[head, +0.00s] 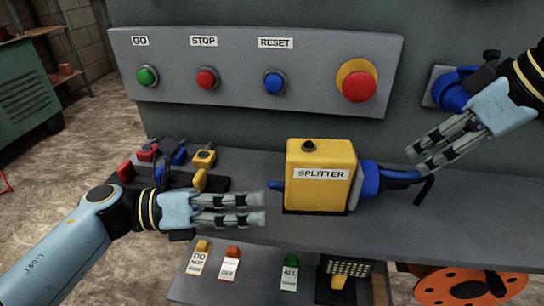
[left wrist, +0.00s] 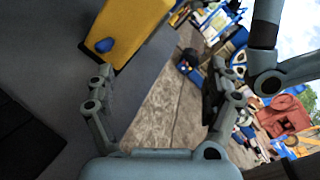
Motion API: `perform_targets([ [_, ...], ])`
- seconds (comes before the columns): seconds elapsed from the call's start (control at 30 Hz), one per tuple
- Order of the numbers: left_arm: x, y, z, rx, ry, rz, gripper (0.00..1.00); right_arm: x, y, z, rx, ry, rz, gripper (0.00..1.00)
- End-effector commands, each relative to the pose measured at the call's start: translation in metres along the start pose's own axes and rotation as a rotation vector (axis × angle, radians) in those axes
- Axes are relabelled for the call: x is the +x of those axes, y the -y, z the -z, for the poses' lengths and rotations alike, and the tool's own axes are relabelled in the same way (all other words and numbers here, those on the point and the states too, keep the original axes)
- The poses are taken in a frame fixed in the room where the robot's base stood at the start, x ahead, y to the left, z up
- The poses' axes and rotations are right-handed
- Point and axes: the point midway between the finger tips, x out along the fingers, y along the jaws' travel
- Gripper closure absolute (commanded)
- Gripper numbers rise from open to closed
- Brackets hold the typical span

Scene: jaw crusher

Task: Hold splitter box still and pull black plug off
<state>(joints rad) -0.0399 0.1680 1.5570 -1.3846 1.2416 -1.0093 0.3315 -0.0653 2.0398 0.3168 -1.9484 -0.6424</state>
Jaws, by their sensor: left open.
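The yellow splitter box (head: 318,196) stands on the grey shelf, labelled SPLITTER. A small black knob-like piece (head: 309,146) sits on its top; I cannot tell if it is the black plug. A blue plug (head: 370,184) with a blue cable joins its right side, and a small blue stub (head: 275,185) sticks out on its left. My left gripper (head: 264,206) is open and empty, just left of the box. The left wrist view shows the box (left wrist: 128,22) and stub (left wrist: 104,46) beyond the spread fingers. My right gripper (head: 416,162) looks open, above the blue cable, right of the box.
Behind is a grey panel (head: 240,85) with green, red and blue buttons and a large red stop button (head: 358,82). Padlocks (head: 170,152) and a dark tray lie at the shelf's left. Tags hang on the front. An orange reel (head: 468,288) is lower right.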

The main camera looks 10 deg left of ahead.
Motion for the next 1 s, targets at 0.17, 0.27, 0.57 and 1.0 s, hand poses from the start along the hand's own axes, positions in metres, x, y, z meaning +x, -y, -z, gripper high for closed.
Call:
perform_targets([
  [0.17, 0.043, -0.027, -0.037, 0.476, 0.029, -0.052, 0.13, 0.000, 0.000, 0.000, 0.000, 0.000, 0.000, 0.62],
  [0.27, 0.059, -0.036, -0.056, 0.681, 0.014, -0.029, 0.13, 0.000, 0.000, 0.000, 0.000, 0.000, 0.000, 0.62],
  [0.57, 0.048, -0.030, -0.064, 0.669, -0.043, 0.179, 0.13, 0.000, 0.000, 0.000, 0.000, 0.000, 0.000, 0.62],
  [1.0, 0.107, -0.020, -0.057, 0.665, -0.043, 0.184, 0.13, 0.000, 0.000, 0.000, 0.000, 0.000, 0.000, 0.62],
])
